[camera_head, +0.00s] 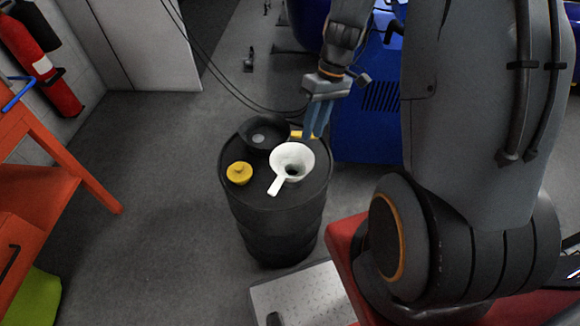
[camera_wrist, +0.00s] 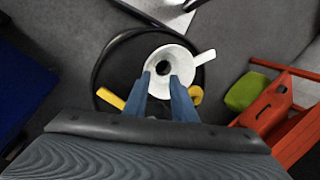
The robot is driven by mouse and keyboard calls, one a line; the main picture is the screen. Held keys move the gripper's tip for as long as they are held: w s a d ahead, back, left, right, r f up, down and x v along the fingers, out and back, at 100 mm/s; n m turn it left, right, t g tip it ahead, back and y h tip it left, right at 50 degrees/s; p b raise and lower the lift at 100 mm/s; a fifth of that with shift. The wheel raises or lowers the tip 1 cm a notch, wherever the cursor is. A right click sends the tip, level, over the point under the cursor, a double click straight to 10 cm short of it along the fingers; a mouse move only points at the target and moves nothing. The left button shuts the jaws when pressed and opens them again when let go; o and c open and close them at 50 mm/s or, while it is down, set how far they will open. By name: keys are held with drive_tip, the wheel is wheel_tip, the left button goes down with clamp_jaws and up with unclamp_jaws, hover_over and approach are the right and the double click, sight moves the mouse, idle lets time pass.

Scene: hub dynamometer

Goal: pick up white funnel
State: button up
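The white funnel (camera_head: 303,155) lies on top of a black drum (camera_head: 272,222), its wide mouth facing up and its handle pointing to the lower left in the head view. In the wrist view the white funnel (camera_wrist: 183,61) is just beyond my fingertips, with its handle to the right. My gripper (camera_head: 312,134) points down at the back right of the funnel, close to its rim. Its blue fingers also show in the wrist view (camera_wrist: 160,78), apart with nothing visible held between them. I cannot tell whether they touch the rim.
A black funnel or bowl (camera_head: 258,136), a yellow cap (camera_head: 239,174) and another yellow item (camera_head: 297,134) share the drum top. A blue machine (camera_head: 370,125) stands behind right. An orange frame (camera_head: 40,180) and fire extinguisher (camera_head: 45,62) are at left. Floor left of the drum is clear.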

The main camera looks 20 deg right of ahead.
drive_tip(key=n+y, duration=0.1)
approach(307, 153)
wheel_tip(307, 153, down, 3)
drive_tip(key=shift+s+a+p+x, duration=0.15)
drive_tip(key=shift+p+x, duration=0.25)
drive_tip(key=shift+x, duration=0.85)
drive_tip(key=shift+a+p+x, duration=0.1)
drive_tip(key=shift+p+x, duration=0.3)
drive_tip(key=shift+x, duration=0.85)
drive_tip(key=shift+s+a+p+x, duration=0.15)
drive_tip(key=shift+p+x, duration=0.25)
drive_tip(key=shift+x, duration=0.85)
drive_tip(key=shift+r, duration=0.2)
clamp_jaws()
